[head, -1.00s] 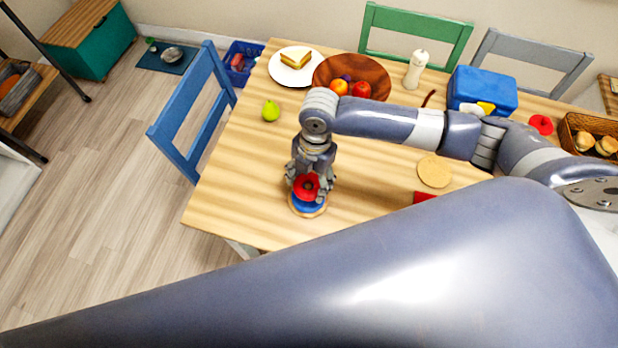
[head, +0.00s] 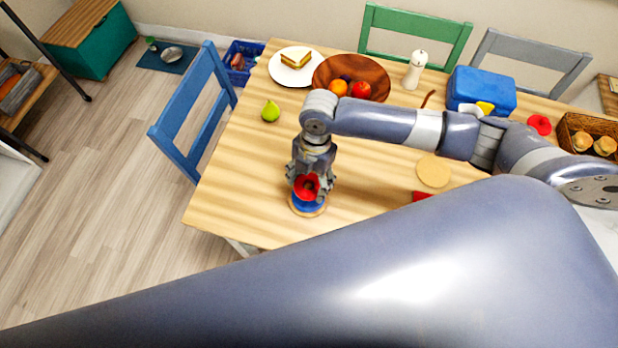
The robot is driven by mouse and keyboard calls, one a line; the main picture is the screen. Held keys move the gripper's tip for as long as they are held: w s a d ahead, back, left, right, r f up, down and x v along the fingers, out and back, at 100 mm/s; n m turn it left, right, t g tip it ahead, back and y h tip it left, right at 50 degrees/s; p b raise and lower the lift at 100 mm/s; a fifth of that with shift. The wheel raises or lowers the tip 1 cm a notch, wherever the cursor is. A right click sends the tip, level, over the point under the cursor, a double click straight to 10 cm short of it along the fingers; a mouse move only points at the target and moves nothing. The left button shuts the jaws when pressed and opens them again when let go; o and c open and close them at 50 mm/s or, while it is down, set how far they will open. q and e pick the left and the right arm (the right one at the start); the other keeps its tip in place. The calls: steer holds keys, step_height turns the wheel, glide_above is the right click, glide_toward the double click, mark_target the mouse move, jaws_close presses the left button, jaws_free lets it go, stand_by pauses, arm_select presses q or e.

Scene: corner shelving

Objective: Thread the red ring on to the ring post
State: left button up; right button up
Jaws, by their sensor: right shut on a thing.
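The red ring (head: 306,188) is at the fingers of my right gripper (head: 308,182), near the front left of the wooden table. The right gripper points down and is shut on the red ring. Just below the ring is a round wooden base with a blue ring (head: 309,206) on it, which looks like the ring post's foot. The post itself is hidden by the gripper and the red ring, so I cannot tell whether the red ring is around it or only above it. My left gripper is not in view.
A green pear (head: 271,111), a sandwich plate (head: 284,76) and a wooden fruit bowl (head: 325,72) stand behind. A blue box (head: 482,91) and a round tan disc (head: 433,172) lie to the right. A blue chair (head: 196,115) stands at the table's left edge.

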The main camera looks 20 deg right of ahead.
mark_target(313, 178)
stand_by(0.3)
steer(key=o, duration=1)
steer(key=shift+c, duration=0.2)
step_height(313, 178, up, 12)
steer(key=w+d, duration=0.1)
steer(key=shift+d, duration=0.2)
steer(key=shift+f, duration=0.1)
